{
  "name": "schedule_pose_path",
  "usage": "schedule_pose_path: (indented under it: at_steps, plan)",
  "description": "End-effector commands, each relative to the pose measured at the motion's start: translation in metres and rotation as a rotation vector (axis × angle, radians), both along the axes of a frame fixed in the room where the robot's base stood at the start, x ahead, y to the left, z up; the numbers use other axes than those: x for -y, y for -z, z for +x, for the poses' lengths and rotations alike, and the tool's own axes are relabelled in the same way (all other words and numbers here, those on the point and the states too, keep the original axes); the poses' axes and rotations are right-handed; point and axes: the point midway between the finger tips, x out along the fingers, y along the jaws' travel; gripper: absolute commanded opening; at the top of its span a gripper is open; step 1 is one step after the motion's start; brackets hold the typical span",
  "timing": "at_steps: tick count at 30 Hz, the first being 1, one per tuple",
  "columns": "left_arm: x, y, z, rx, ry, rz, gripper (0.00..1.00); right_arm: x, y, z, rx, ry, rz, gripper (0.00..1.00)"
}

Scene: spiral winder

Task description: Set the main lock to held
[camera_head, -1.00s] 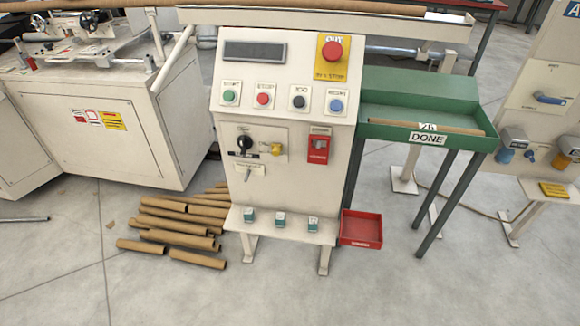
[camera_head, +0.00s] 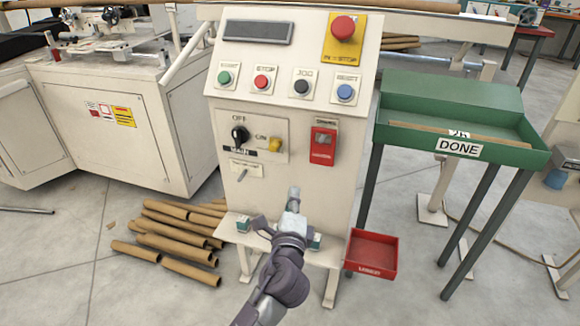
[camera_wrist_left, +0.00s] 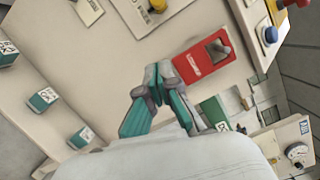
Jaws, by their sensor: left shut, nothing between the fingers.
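The black rotary main switch (camera_head: 239,134) sits on a plate on the white console, its handle near the OFF label. A yellow lock piece (camera_head: 274,145) is at the plate's right side, and a yellow part shows at the top of the left wrist view (camera_wrist_left: 158,5). A small labelled plate with a thin metal piece (camera_head: 243,172) is below. My left gripper (camera_head: 294,192) is shut and empty, in front of the console below the switch plate. It also shows in the left wrist view (camera_wrist_left: 160,73). My right gripper is not in view.
A red box (camera_head: 323,146) is mounted right of the switch plate. Buttons and a red emergency stop (camera_head: 343,27) are above. A green DONE tray (camera_head: 462,130) and a red bin (camera_head: 372,254) stand right. Cardboard tubes (camera_head: 175,237) lie on the floor left.

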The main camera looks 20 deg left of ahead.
Motion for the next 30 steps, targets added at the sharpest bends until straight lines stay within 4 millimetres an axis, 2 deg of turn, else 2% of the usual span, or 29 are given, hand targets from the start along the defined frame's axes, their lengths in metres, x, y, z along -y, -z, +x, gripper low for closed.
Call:
schedule_pose_path:
  at_steps: [4,13,17,22,28,30]
  plan:
    - [0.0,-0.011,-0.002,0.026,-0.008,0.019,0.0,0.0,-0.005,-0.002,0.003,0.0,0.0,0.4]
    - [-0.001,-0.011,-0.001,0.027,-0.008,0.018,0.0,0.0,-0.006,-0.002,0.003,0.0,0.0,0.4]
    - [-0.002,-0.012,0.007,0.027,-0.008,0.018,0.0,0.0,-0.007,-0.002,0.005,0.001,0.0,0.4]
    - [-0.008,-0.014,0.034,0.028,-0.008,0.018,0.0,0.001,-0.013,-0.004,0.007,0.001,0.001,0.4]
    - [-0.017,-0.017,0.077,0.027,-0.01,0.018,0.0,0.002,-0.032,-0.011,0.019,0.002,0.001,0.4]
    - [-0.019,-0.017,0.092,0.027,-0.008,0.018,0.0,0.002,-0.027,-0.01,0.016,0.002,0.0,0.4]
